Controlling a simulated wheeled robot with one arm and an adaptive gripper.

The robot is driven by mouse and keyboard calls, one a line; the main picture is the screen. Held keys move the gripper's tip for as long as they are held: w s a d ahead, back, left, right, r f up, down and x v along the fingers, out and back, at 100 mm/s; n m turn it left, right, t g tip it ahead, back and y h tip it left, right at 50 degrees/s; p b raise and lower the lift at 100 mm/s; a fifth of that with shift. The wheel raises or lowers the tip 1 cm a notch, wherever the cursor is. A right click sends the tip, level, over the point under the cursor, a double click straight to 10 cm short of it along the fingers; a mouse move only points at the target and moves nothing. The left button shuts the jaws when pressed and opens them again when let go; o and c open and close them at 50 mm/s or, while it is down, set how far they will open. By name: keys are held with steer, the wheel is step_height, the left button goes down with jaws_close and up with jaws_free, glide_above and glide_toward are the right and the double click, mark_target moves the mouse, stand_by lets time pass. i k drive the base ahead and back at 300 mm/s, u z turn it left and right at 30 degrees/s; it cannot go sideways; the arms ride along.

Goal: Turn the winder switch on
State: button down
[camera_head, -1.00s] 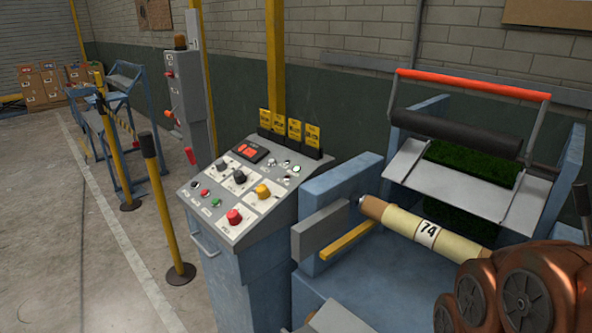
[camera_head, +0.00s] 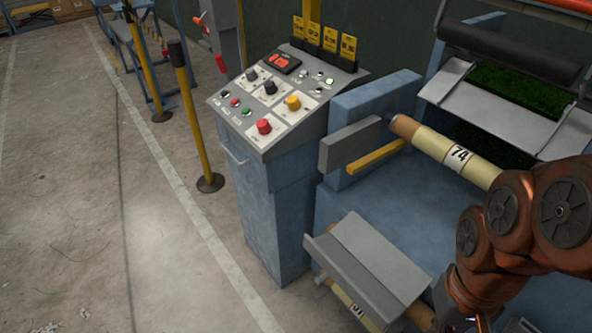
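A grey sloped control panel (camera_head: 282,95) tops a blue cabinet (camera_head: 268,205) left of the machine. It carries two black rotary knobs (camera_head: 270,87), a yellow knob (camera_head: 293,103), a red mushroom button (camera_head: 264,126), small red and green buttons and a lit red display (camera_head: 283,62). The labels are too small to read, so I cannot tell which control is the winder switch. My copper-coloured arm is at the lower right, well apart from the panel. My gripper is not visible.
A grey angled plate (camera_head: 372,262) juts out in front. A yellow post (camera_head: 197,135) stands left of the cabinet.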

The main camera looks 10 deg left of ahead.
mark_target(264, 126)
steer(key=u, duration=0.2)
steer(key=k, duration=1.05)
steer(key=u, duration=1.3)
steer(key=i, duration=0.95)
steer(key=z, duration=0.5)
steer(key=i, duration=0.8)
steer(key=z, duration=0.65)
